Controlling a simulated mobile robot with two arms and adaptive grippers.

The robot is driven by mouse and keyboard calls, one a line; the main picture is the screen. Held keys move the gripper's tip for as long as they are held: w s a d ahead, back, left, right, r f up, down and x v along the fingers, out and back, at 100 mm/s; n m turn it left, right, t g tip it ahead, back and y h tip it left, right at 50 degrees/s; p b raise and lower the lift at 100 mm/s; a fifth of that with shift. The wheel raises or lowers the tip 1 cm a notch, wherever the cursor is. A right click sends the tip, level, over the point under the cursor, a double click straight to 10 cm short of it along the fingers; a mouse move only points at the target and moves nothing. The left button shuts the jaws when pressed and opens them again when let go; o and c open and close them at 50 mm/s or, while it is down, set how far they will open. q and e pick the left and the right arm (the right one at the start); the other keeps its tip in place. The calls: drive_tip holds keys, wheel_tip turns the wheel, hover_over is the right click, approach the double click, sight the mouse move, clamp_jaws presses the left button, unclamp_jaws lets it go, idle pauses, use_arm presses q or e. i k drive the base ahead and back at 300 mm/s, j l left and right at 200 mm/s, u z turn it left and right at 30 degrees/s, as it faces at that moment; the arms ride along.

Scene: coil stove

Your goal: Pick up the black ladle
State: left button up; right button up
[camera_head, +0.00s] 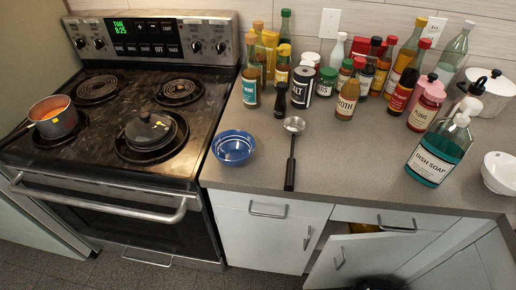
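The ladle (291,162) lies on the grey counter between the blue bowl and the soap bottle. Its round metallic bowl end points to the back. Its long black handle points toward the counter's front edge and ends close to it. Nothing covers it. Neither of my grippers shows in the head view.
A blue bowl (233,148) sits left of the ladle, beside the stove (110,110). A small dark bottle (280,101) and several jars and bottles stand behind it. A dish soap bottle (435,153) stands to the right. Bare counter (350,160) lies between. A cabinet door (345,260) below hangs open.

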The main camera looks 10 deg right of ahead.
sight(295, 127)
drive_tip(key=j+z, duration=0.15)
drive_tip(key=j, duration=0.35)
drive_tip(key=j+z, duration=0.15)
drive_tip(key=j, duration=0.3)
drive_tip(key=k+j+z, duration=0.2)
drive_tip(key=j, duration=0.25)
drive_tip(key=j+z, duration=0.15)
drive_tip(key=j, duration=0.35)
